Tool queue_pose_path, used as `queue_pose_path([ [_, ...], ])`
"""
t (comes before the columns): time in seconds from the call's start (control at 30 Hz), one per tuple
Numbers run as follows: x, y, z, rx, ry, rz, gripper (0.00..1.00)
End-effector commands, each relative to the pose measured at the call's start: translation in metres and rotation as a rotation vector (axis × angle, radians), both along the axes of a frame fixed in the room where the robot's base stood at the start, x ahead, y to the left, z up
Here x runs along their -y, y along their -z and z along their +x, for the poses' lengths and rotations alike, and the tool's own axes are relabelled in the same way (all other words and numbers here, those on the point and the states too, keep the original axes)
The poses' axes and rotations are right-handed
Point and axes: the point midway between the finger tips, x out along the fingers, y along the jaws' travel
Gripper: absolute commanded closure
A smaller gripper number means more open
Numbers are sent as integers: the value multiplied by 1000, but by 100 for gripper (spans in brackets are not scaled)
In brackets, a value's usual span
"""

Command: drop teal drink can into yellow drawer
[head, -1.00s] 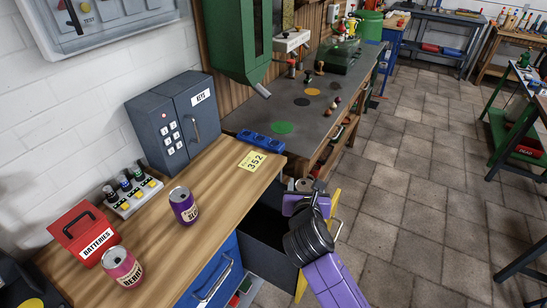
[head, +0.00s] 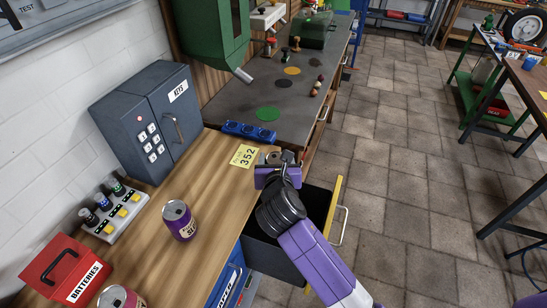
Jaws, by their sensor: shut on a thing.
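No teal can is plainly visible. The yellow drawer (head: 333,205) is pulled open under the worktop, with a yellow front, a pale handle and a dark inside. My arm crosses over it and hides part of its inside.
A purple can (head: 180,221) and a pink can (head: 120,297) stand on the wooden worktop (head: 215,195). A yellow 352 card (head: 244,156), a blue strip (head: 248,131), a key cabinet (head: 152,118) and a red batteries box (head: 66,271) are there too. A blue drawer (head: 226,278) lies below.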

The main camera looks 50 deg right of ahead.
Motion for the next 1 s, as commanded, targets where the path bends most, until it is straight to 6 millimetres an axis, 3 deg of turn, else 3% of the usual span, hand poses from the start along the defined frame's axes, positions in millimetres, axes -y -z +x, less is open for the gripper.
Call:
queue_pose_path([
  [0.5, 0, 48, 0, 2, -1, 0, 85],
  [1.0, 0, 53, 0, 0, -1, 0, 85],
])
